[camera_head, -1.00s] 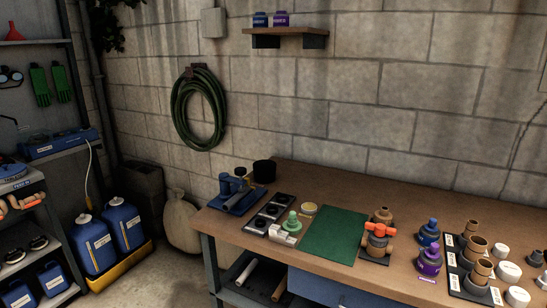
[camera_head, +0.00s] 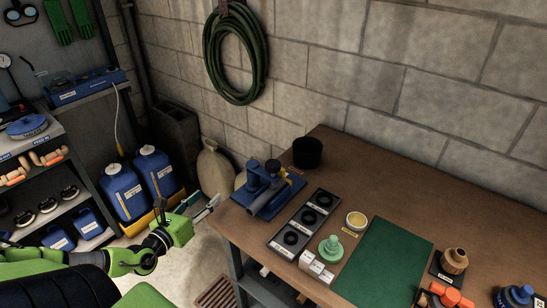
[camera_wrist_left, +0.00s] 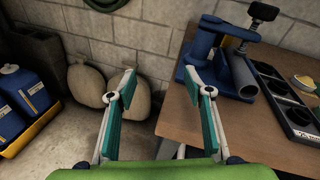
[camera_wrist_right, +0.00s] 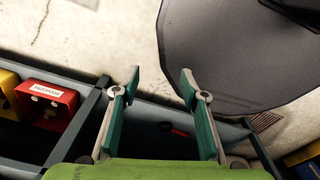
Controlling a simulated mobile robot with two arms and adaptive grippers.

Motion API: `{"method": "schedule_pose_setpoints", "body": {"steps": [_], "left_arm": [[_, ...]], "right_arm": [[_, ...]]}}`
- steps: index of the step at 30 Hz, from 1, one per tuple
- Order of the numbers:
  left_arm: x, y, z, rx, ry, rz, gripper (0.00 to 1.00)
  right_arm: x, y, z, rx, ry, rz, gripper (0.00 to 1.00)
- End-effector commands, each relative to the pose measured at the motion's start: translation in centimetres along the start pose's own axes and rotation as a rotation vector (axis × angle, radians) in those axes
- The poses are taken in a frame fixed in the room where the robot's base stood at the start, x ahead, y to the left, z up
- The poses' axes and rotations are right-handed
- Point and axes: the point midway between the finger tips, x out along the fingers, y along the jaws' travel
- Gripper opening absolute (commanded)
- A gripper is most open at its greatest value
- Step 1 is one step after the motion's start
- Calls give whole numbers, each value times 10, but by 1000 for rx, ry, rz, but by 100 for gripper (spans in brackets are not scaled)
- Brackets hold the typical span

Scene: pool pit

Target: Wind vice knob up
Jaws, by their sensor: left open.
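The blue vice (camera_head: 258,190) stands at the left end of the workbench, with a blue-grey tube-like part on its near side. It also shows in the left wrist view (camera_wrist_left: 207,57), where a black knob (camera_wrist_left: 264,12) sits above its upper right side. My left gripper (camera_head: 203,206) is open and empty, left of the vice and apart from it, near the bench's left edge. Its open fingers show in the left wrist view (camera_wrist_left: 160,76). My right gripper (camera_wrist_right: 161,76) is open and empty in its own wrist view, and is not in the head view.
On the workbench (camera_head: 345,150) are a black cup (camera_head: 307,152), a dark tray of rings (camera_head: 304,220), a yellow-topped tin (camera_head: 356,221) and a green mat (camera_head: 385,262). Sacks (camera_head: 213,170) and blue canisters (camera_head: 124,190) stand left of the bench. A red bin (camera_wrist_right: 46,103) shows in the right wrist view.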

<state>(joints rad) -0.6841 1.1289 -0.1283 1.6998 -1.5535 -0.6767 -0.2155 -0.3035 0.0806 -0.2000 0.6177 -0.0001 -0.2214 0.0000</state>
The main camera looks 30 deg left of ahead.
Motion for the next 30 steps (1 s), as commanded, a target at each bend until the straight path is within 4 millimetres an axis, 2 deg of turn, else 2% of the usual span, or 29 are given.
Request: {"method": "schedule_pose_setpoints", "body": {"steps": [1, 3, 6, 8, 11, 16, 30], "left_arm": [[0, -36, 23, 72, -18, -97, 47], [-2, -77, 43, 151, -46, -210, 47], [-9, -117, 58, 222, -76, -320, 47], [-11, -130, 62, 246, -88, -357, 47], [-9, -139, 63, 261, -98, -381, 47], [7, -145, 62, 260, -102, -380, 47], [58, -164, 63, 259, -101, -377, 47]], "right_arm": [[-8, 1, 4, -1, -7, 1, 40], [-11, 3, 8, -1, -12, 3, 40], [-14, 4, 8, -2, -13, 4, 40], [-13, 4, 6, -2, -10, 5, 40], [-8, 5, 0, -2, -1, 5, 40], [10, 4, -8, -1, 14, 5, 40], [69, -6, -2, 3, 12, -6, 40]]}}
